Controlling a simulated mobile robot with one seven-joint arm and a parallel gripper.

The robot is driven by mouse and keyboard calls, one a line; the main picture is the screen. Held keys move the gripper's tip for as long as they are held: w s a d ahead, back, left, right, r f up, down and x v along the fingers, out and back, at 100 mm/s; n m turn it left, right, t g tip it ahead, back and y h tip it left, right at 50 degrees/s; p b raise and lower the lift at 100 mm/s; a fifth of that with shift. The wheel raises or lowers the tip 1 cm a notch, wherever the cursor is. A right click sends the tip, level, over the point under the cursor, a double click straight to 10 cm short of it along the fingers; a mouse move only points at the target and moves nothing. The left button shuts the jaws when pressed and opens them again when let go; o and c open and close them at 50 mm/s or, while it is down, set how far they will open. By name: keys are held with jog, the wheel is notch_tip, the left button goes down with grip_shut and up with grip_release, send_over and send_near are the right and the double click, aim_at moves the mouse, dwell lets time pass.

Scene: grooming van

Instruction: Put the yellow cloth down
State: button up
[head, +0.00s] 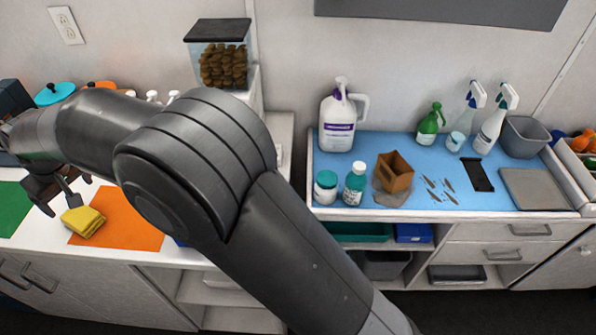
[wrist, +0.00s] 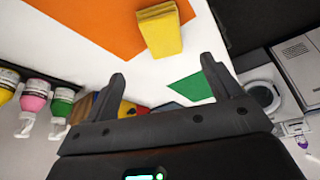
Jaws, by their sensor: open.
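The yellow cloth (head: 83,221) is a folded, thick pad on the white counter at the left of the head view. It lies across the edge of the orange mat (head: 128,222), partly on the mat and partly over white counter. In the wrist view the cloth (wrist: 160,30) shows at the top, beyond the fingertips. My gripper (head: 60,204) is open and empty, just left of and close to the cloth in the head view. In the wrist view nothing is between the fingers (wrist: 163,72). My arm hides part of the counter.
A green mat (head: 12,208) lies left of the cloth, with white counter between the mats. Several bottles (wrist: 35,95) stand along the counter's back.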

jog(key=w+d+r+m, duration=0.1)
jog(key=w+d+r, duration=0.2)
jog(key=d, duration=0.3)
jog(key=w+d+r+m+t, duration=0.1)
jog(key=w+d+r, duration=0.15)
jog(key=d, duration=0.25)
jog(key=w+d+r+m, duration=0.1)
jog(key=w+d+r, duration=0.25)
jog(key=d, duration=0.25)
jog(key=w+d+r+m+t+h, duration=0.1)
jog(key=d+r+m, duration=0.1)
jog(key=d, duration=0.8)
jog(key=w+d+r+m, duration=0.1)
jog(key=w+d+r, duration=0.1)
jog(key=d, duration=0.9)
jog(key=s+d+f+m+h, duration=0.1)
jog(key=s+d+m, duration=0.1)
jog(key=s+d, duration=0.3)
jog(key=s+d+f+m+t+h, duration=0.1)
jog(key=s+d, duration=0.5)
jog(key=d, duration=0.8)
jog(key=s+d+f+m+h, duration=0.1)
jog(key=s+d+m, duration=0.3)
jog(key=d, duration=0.5)
jog(key=shift+s+d+f+t, duration=0.4)
jog(key=shift+s+f, duration=0.25)
jog(key=shift+s, duration=0.55)
